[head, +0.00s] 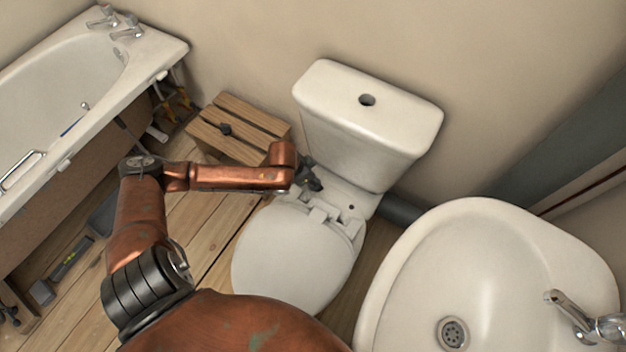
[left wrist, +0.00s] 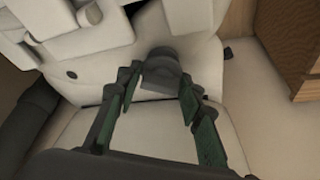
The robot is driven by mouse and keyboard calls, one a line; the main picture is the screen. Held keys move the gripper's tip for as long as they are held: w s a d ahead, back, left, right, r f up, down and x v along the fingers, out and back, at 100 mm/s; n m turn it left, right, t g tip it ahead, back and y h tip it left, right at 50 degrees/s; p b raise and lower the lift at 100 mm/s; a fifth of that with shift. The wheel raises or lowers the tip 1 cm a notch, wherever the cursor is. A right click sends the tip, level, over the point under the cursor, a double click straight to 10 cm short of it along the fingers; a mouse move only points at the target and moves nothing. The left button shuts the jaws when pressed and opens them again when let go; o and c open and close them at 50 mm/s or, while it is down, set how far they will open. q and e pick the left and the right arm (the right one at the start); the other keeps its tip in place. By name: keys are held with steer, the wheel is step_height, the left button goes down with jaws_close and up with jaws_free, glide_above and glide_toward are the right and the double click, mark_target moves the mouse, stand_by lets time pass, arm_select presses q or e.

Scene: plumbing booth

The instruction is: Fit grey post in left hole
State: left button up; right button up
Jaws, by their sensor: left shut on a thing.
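My left gripper (head: 309,176) is over the back of the toilet pan, beside the seat hinge and in front of the cistern. It also shows in the left wrist view (left wrist: 160,85), with its fingers around the grey post (left wrist: 162,66). The post's rounded dark end shows between the fingertips; its lower end is hidden. One small dark hole in the pan (head: 351,207) is visible to the right of the gripper, and it shows in the left wrist view (left wrist: 71,74). The left hole is hidden; I cannot tell whether the post is in it. My right gripper is out of view.
The toilet seat lid (head: 292,258) is down. The cistern (head: 368,125) stands close behind the gripper. A wooden crate (head: 266,122) with a dark knob-like part (head: 225,129) is at left. The bath (head: 52,95) and washbasin (head: 400,285) flank the space.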

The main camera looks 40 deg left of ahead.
arm_select(q)
steer(key=o, duration=1.3)
steer(key=v, duration=1.2)
